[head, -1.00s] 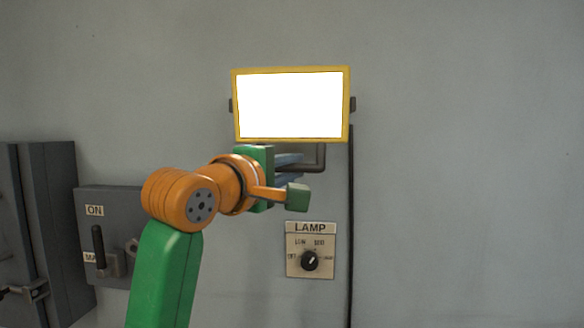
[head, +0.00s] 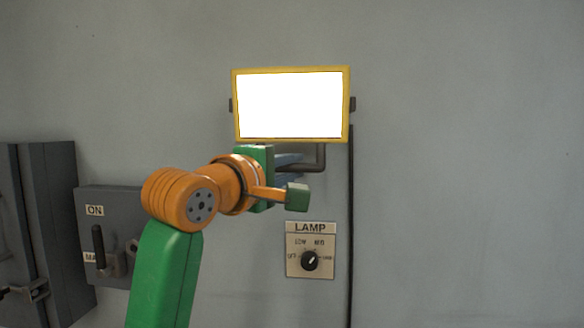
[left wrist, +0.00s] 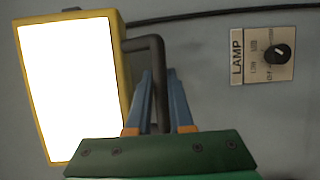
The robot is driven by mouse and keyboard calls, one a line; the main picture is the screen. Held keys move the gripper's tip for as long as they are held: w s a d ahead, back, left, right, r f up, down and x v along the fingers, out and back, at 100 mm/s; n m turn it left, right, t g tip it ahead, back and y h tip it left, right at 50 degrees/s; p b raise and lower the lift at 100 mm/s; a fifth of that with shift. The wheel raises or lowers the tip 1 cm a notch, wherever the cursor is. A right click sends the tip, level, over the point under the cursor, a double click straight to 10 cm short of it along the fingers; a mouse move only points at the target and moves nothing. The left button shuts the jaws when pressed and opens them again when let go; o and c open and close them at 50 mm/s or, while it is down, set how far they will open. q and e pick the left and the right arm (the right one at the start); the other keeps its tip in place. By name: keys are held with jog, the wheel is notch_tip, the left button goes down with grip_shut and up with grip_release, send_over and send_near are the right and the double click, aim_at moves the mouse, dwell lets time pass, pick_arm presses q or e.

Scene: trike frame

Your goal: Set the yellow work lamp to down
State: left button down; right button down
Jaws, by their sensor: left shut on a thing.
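The yellow work lamp (head: 235,105) is on the grey wall, its face glowing white towards me. It also shows at the left of the left wrist view (left wrist: 123,75). A dark bent bar (head: 318,166) runs below it; in the left wrist view the bar (left wrist: 158,60) comes out from the lamp and bends down between my fingers. My left gripper (left wrist: 160,90) has its blue fingers shut on this bar. In the head view my left gripper (head: 290,160) is just under the lamp, partly hidden behind its own green and orange parts. My right gripper is not in view.
A LAMP dial panel (head: 325,270) with a black knob (head: 310,261) is on the wall below right of my gripper. A dark cable (head: 350,220) runs down the wall. A grey switch box (head: 120,205) and a dark cabinet (head: 52,210) are at the left. The right wall is clear.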

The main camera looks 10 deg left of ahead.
pick_arm(q)
jog(key=shift+w+f+t+b, duration=0.3)
jog(key=shift+f, duration=0.1)
dwell(0.6)
jog(key=shift+w, duration=0.1)
jog(key=shift+w+m+t+h, duration=0.3)
jog(key=shift+w+m+t, duration=0.2)
jog(key=shift+w+t, duration=0.1)
jog(key=shift+w+r+m+t+h+p, duration=0.1)
jog(key=shift+w+r+m+t+h, duration=0.25)
jog(key=shift+w, duration=0.35)
jog(key=shift+w+r+m+t+h+p, duration=0.15)
jog(key=shift+w+m+t+h, duration=0.15)
jog(key=shift+w+t, duration=0.35)
jog(key=shift+w+r+m+t+h+p, duration=0.1)
jog(key=shift+w+r+m+t+h, duration=0.2)
jog(key=shift+w, duration=0.5)
